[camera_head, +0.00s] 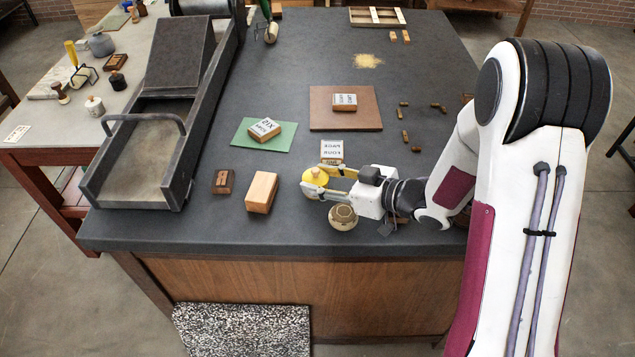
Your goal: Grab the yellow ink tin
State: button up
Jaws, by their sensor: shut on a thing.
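The yellow ink tin (315,177) is round, with a small knob on top. It is near the front middle of the dark table in the head view. My gripper (318,183) reaches in from the right, its fingers on either side of the tin and shut on it. The front finger hides part of the tin's lower side. I cannot tell whether the tin touches the table or is slightly lifted.
A round beige tin (342,217) stands close in front of my gripper. A lettered block (332,151) lies just behind it. Wooden blocks (262,192) lie to the left, before a press (140,160). The table's front edge is near.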

aim_at(321, 179)
jog(key=shift+r, duration=0.1)
jog(key=shift+r, duration=4.95)
